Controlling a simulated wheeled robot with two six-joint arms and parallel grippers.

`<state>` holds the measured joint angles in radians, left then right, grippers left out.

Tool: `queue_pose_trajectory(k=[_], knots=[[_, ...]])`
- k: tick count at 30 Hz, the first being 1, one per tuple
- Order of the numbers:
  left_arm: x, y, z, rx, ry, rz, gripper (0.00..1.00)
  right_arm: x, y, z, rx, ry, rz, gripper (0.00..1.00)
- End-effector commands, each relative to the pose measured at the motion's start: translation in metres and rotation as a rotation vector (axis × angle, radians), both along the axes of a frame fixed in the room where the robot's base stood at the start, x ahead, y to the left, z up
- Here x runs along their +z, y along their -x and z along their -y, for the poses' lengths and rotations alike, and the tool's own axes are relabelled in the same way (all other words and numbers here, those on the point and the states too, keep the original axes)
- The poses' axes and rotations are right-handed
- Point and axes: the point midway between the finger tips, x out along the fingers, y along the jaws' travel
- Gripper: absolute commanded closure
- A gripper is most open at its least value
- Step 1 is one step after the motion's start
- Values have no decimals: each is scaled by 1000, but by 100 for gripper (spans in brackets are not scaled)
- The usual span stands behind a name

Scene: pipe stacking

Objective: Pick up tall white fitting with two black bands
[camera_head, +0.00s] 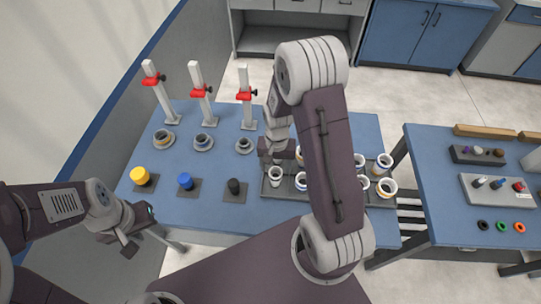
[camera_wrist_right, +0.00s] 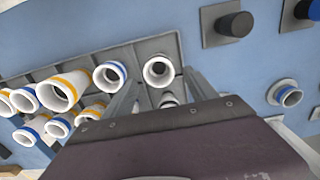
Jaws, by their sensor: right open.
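A plain white fitting (camera_head: 276,175) stands upright at the left front of the grey tray (camera_head: 273,196). In the right wrist view, a white fitting (camera_wrist_right: 158,71) with a dark bore lies between the spread fingertips of my right gripper (camera_wrist_right: 160,82), and I see no grip on it. Another white fitting (camera_wrist_right: 168,101) is partly hidden behind the wrist housing. I cannot make out black bands on any of them. In the head view, my right gripper (camera_head: 277,154) is over the left part of the tray. My left gripper (camera_head: 127,245) hangs empty off the table's front left.
Other white fittings with blue (camera_head: 301,181) or orange (camera_head: 388,187) bands crowd the tray, partly hidden by my right arm. Yellow (camera_head: 140,176), blue (camera_head: 185,181) and black (camera_head: 234,186) caps stand left of it. Three posts with red clamps (camera_head: 201,91) stand behind.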

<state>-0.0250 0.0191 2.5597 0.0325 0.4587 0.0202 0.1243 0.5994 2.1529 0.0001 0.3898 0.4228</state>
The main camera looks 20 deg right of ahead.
Motion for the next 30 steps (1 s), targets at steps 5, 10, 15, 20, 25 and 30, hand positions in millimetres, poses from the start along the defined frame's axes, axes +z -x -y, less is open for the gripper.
queue_pose_trajectory(k=[5,10,15,20,25,30], knots=[[1,0,0,0,0,-1,64,-4,0,0,-4,0,-1,34],[3,0,0,0,0,0,64,-30,1,0,-3,0,-4,34],[4,0,0,0,0,0,64,-40,0,0,-3,0,0,34],[10,0,0,0,0,0,64,-59,3,0,-3,-1,-5,34],[12,0,0,0,0,0,64,-86,3,0,-3,-1,-3,34],[12,0,0,0,0,0,64,-92,2,0,-3,0,1,34]])
